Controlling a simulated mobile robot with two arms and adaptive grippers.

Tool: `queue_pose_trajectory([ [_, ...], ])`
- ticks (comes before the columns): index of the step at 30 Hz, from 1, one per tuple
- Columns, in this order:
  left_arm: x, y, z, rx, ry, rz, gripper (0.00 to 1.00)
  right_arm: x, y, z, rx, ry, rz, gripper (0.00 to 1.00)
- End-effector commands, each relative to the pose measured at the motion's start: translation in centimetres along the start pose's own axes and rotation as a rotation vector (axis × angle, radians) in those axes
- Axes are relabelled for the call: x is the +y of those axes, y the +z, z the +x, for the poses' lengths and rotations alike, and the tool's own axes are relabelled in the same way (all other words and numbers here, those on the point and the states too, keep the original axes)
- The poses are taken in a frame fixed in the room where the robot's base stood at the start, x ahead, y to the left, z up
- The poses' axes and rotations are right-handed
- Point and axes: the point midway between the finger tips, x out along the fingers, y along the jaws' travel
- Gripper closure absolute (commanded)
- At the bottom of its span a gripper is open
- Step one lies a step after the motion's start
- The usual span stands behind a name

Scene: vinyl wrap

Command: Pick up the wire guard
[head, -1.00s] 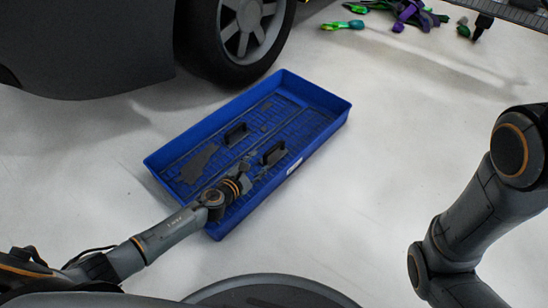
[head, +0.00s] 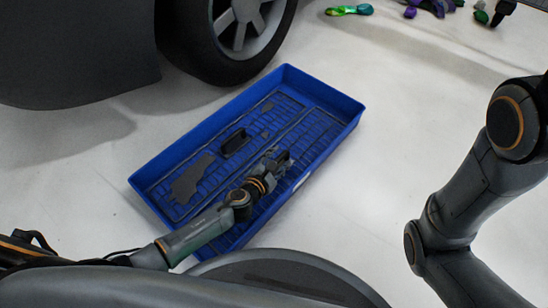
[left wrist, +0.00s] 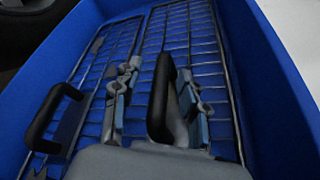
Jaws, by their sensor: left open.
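The wire guard (head: 308,132) is a dark wire grid lying in a blue tray. It also shows in the left wrist view (left wrist: 195,45), with long rails and a black handle (left wrist: 163,90) standing up. A second black handle (head: 236,142) stands to the left, also seen in the left wrist view (left wrist: 50,115). I cannot tell whether the grid is one piece or two. My left gripper (head: 282,159) is open over the tray. In the left wrist view its fingers (left wrist: 157,105) lie on either side of the nearer handle, which appears closer to the right finger. My right gripper is out of view.
The blue tray (head: 345,100) has raised walls around the grid. A dark vehicle wheel (head: 238,35) stands just behind it. Green and purple tools (head: 350,10) lie at the top right. The white floor right of the tray is clear.

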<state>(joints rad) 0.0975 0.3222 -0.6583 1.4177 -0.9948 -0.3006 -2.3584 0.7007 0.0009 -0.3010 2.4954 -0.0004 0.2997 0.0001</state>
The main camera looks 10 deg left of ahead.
Motion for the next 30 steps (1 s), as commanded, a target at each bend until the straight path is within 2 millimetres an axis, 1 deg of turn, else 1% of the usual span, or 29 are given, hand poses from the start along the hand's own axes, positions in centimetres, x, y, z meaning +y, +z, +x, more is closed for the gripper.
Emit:
queue_pose_trajectory([
  [1,-0.47,-0.04,0.01,0.000,-0.001,-0.001,0.57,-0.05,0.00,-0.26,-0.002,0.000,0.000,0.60],
  [3,-0.65,0.05,-0.01,0.001,-0.001,-0.001,0.57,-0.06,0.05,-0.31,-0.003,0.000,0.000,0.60],
  [10,-0.63,0.14,-0.02,0.001,-0.001,0.000,0.57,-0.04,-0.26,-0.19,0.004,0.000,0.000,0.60],
  [11,-0.63,0.14,-0.02,0.001,-0.001,0.000,0.61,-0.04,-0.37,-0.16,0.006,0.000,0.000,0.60],
  [12,-0.63,0.14,-0.02,0.001,-0.001,0.000,0.69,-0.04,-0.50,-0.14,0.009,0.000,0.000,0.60],
  [14,-0.62,0.14,-0.02,0.001,-0.001,0.000,0.81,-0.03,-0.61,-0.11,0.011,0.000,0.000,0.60],
  [15,-0.61,0.14,-0.01,0.001,-0.001,0.000,0.90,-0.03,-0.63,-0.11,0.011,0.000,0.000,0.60],
  [17,-0.61,0.14,-0.01,0.001,-0.001,0.000,1.00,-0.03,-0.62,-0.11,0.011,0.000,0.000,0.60],
  [26,-0.55,0.21,0.00,0.000,0.000,0.000,1.00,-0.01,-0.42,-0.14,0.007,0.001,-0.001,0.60],
  [30,-0.31,0.52,-0.13,0.000,0.000,0.000,1.00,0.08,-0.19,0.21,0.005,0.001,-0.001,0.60],
])
